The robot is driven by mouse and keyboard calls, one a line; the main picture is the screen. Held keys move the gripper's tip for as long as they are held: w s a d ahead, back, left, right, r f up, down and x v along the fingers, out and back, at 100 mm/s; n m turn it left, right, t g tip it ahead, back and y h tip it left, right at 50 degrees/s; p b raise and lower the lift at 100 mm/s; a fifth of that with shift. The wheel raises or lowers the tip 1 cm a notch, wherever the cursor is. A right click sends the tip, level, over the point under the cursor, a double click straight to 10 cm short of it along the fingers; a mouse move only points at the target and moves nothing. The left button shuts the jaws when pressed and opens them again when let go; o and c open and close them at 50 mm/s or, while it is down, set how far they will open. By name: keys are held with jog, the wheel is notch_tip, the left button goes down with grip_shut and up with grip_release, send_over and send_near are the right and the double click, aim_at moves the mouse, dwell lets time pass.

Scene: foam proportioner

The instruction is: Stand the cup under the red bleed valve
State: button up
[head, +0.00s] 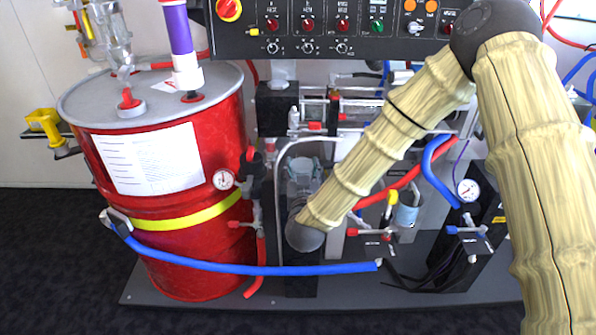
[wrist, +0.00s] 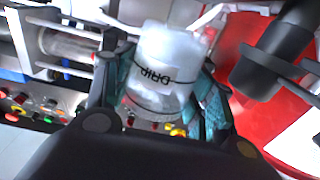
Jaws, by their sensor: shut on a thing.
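My gripper (head: 303,180) is in front of the pipework in the middle of the head view, right of the red drum. In the wrist view my gripper (wrist: 165,95) has its teal-padded fingers closed around a translucent whitish cup (wrist: 160,62) marked DRIP. The lettering is inverted in that view. The cup is small and pale in the head view (head: 303,163), between the fingertips. Several red valve handles show, one above the cup (head: 315,126) and one lower right (head: 365,231). I cannot tell which is the bleed valve.
The red drum (head: 180,262) stands at left with a blue hose (head: 230,268) across its front. A control panel (head: 300,48) is overhead. A grey labelled container (head: 406,215) and gauges are at right. Pipes crowd the gripper closely.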

aim_at(299, 165)
jog(key=w, duration=0.3)
jog(key=w+a, duration=0.1)
jog(key=shift+w+f, duration=0.3)
jog(key=shift+w, duration=0.05)
jog(key=shift+f, duration=1.7)
jog(key=shift+f, duration=0.15)
jog(key=o, duration=0.9)
jog(key=shift+s, duration=0.1)
jog(key=s, duration=1.2)
jog(key=shift+d, duration=0.15)
